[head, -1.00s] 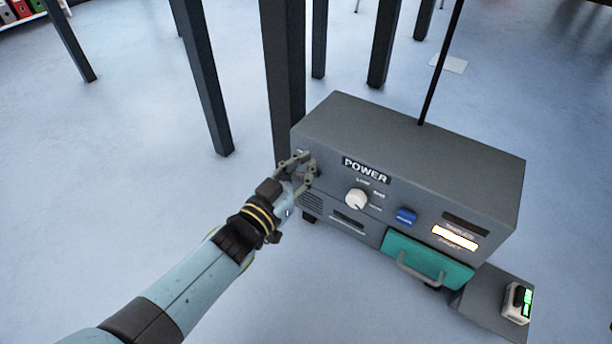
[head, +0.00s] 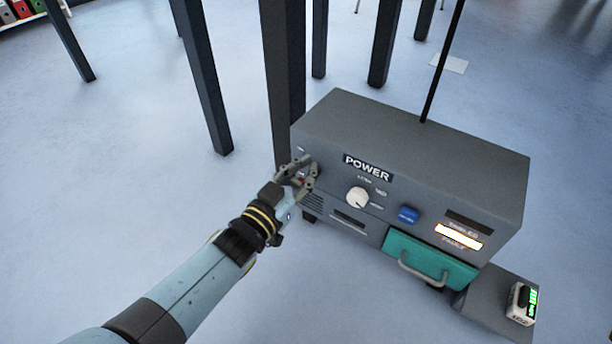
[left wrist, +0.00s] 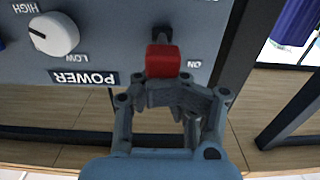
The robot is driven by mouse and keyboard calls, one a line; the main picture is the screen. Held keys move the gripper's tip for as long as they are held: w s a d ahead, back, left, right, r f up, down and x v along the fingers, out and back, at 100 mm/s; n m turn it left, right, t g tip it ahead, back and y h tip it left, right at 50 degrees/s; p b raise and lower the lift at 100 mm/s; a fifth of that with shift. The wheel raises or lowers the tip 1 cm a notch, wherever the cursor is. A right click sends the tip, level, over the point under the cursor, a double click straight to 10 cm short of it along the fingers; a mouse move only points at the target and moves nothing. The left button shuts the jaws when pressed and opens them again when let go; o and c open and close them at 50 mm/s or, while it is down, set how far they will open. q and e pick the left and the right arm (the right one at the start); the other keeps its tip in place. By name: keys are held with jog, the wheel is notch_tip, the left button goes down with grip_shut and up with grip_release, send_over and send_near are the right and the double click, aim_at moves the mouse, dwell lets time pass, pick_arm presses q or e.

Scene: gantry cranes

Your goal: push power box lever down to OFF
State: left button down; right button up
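The grey power box (head: 425,152) stands on the floor with its POWER label on the front. Its lever (left wrist: 163,60) has a red knob and sits in a dark slot beside the ON label in the upside-down left wrist view. In the head view only a bit of red shows through my left gripper (head: 309,166). The left gripper's fingertips (left wrist: 168,92) look drawn together with nothing between them. They are right at the knob, on its upper side as the box stands; I cannot tell whether they touch it. My right gripper is not in view.
The box front also has a white dial (head: 358,197), a blue button (head: 408,215), a lit strip (head: 458,236) and a teal drawer (head: 428,262) with a handle. A dark post (head: 284,80) rises just behind the box's left end. Floor in front is clear.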

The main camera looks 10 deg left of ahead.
pick_arm(q)
jog(key=shift+f+b, duration=0.35)
jog(key=shift+f, duration=1.1)
jog(key=shift+r, duration=0.1)
jog(key=shift+r+p, duration=0.55)
jog(key=p+v, duration=0.2)
jog(key=v, duration=0.5)
